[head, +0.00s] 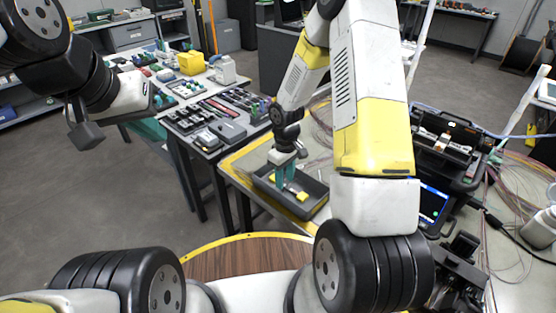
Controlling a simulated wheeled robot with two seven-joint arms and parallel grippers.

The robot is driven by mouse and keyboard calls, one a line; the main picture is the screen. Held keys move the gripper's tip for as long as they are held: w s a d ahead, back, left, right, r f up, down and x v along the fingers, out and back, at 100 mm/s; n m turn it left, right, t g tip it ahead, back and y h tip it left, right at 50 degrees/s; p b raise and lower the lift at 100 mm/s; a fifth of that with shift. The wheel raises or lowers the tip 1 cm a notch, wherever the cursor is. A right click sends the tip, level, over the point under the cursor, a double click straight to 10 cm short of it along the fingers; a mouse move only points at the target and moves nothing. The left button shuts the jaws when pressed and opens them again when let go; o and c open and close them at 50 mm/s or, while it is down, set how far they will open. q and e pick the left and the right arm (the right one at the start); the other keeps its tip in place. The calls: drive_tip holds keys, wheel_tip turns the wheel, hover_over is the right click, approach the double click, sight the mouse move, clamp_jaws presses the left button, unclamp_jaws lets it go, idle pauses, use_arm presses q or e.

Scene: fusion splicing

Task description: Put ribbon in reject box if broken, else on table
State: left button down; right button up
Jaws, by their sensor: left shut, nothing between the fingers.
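My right gripper (284,177) has teal fingers that point down into a dark, shallow tray-like box (318,208) on the table at the centre. Small yellow pieces (302,197) and a pale piece lie in the box, close beside the fingertips. I cannot tell whether the fingers hold anything. No ribbon can be clearly made out, so I cannot tell if one is broken. My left gripper (150,129) is at the left, away from the box, shut and empty; its teal fingers are partly hidden. The black splicer-like machine (447,150) with a lit screen (433,203) stands at the right.
A side table (205,135) with tools and small parts stands behind, left of the box. A yellow container (192,63) sits farther back. Loose thin fibres (497,255) lie around the machine. My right upper arm hides part of the table. Open floor is at left.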

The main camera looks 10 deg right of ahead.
drive_tip(key=s+d+r+m+t, duration=0.1)
drive_tip(key=s+r+m+t, duration=0.15)
drive_tip(key=r, duration=1.05)
drive_tip(key=s+d+r+m+t, duration=0.1)
drive_tip(key=s+r, duration=0.3)
drive_tip(key=r, duration=0.8)
drive_tip(key=s+r+m+t+y, duration=0.2)
drive_tip(key=s+r+m, duration=0.1)
drive_tip(key=s+r, duration=0.6)
drive_tip(key=shift+s+a+r+t, duration=0.25)
drive_tip(key=shift+s+a+t, duration=0.15)
drive_tip(key=shift+s, duration=1.65)
